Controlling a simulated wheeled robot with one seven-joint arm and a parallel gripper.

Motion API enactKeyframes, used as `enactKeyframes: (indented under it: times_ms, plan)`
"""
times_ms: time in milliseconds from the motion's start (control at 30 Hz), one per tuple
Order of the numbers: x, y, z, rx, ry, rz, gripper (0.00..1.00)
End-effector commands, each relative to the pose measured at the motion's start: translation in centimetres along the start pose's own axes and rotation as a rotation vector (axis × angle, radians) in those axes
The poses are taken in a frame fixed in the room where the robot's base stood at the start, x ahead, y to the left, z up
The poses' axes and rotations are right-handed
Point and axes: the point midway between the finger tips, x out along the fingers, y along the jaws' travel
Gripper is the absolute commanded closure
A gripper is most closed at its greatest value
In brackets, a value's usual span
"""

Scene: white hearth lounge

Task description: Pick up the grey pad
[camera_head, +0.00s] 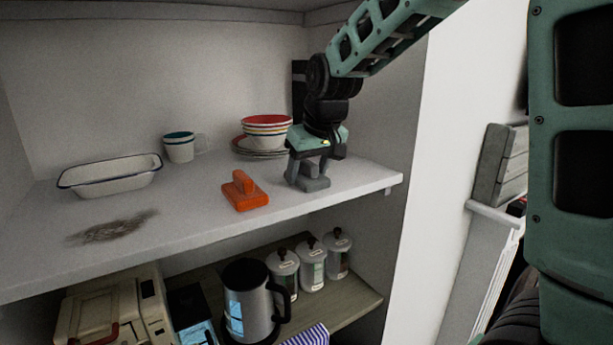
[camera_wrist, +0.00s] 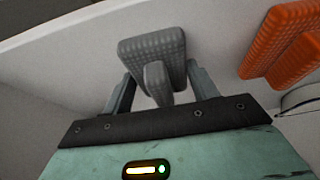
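The grey pad (camera_head: 314,184) sits on the white upper shelf (camera_head: 215,215), right of the orange pad. In the wrist view the grey pad (camera_wrist: 152,47) shows its ribbed slab and a raised handle. My gripper (camera_head: 308,168) points down over the pad. In the wrist view my gripper (camera_wrist: 160,75) is open, with one finger on each side of the handle and a gap visible on both sides. My gripper partly hides the pad in the head view.
An orange pad (camera_head: 246,193) stands close by on the left. Stacked bowls (camera_head: 267,130) on plates, cups (camera_head: 179,149) and a white enamel dish (camera_head: 110,177) are farther back. A dark smudge (camera_head: 112,228) marks the shelf. The shelf's right wall (camera_head: 388,110) is near my gripper.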

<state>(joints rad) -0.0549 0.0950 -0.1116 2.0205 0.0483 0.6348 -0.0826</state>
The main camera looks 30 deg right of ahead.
Motion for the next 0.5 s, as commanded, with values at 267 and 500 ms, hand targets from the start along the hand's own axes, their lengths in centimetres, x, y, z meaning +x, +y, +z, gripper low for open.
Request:
enactKeyframes:
  times_ms: [267,500]
  plan:
    - [-0.2,0.0,-0.1,0.000,0.001,0.000,0.64]
    - [-3.1,0.0,-1.4,-0.002,0.007,0.000,0.64]
